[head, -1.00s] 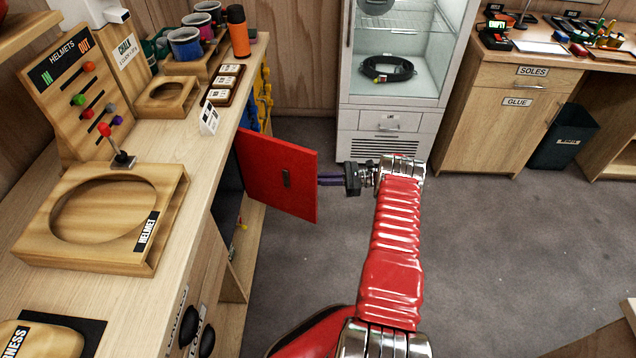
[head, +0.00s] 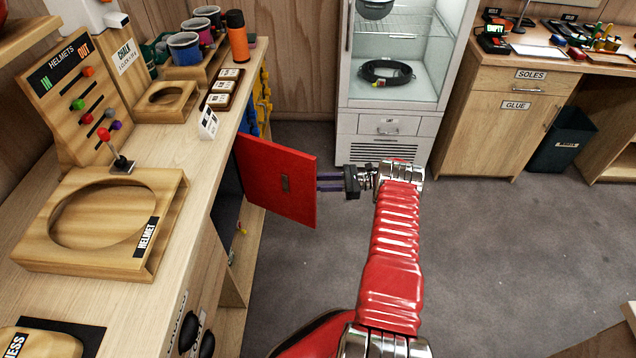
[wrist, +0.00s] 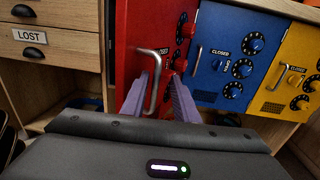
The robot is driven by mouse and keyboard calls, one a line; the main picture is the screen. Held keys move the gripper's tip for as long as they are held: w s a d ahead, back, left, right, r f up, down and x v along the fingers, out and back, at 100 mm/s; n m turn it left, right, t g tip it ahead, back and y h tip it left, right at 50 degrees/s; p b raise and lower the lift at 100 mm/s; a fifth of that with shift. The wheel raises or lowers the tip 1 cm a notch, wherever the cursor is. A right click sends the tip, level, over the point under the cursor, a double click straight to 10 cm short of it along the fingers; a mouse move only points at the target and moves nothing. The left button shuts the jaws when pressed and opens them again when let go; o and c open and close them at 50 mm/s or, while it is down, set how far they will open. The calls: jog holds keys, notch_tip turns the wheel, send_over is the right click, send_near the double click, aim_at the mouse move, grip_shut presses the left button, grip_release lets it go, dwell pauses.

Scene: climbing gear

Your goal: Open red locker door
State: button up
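In the wrist view, the red door (wrist: 135,45) shows red dials and a silver bar handle (wrist: 153,82). My gripper (head: 327,182) is at the door's free edge, its purple fingers pointing at it. In the wrist view, my gripper's fingers (wrist: 160,100) stand apart on either side of the handle. I see a gap, so the fingers do not look clamped on it.
Blue (wrist: 225,55) and yellow (wrist: 290,80) locker doors sit right of the red one. A wooden counter (head: 180,135) with a helmet stand (head: 160,235) runs along the left. A glass-front cabinet (head: 385,125) stands behind. Grey floor (head: 500,240) is free at right.

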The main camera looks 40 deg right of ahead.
jog(key=v, duration=1.3)
jog(key=shift+d, duration=0.35)
jog(key=shift+s+f, duration=0.1)
jog(key=shift+s, duration=0.1)
jog(key=shift+c, duration=0.2)
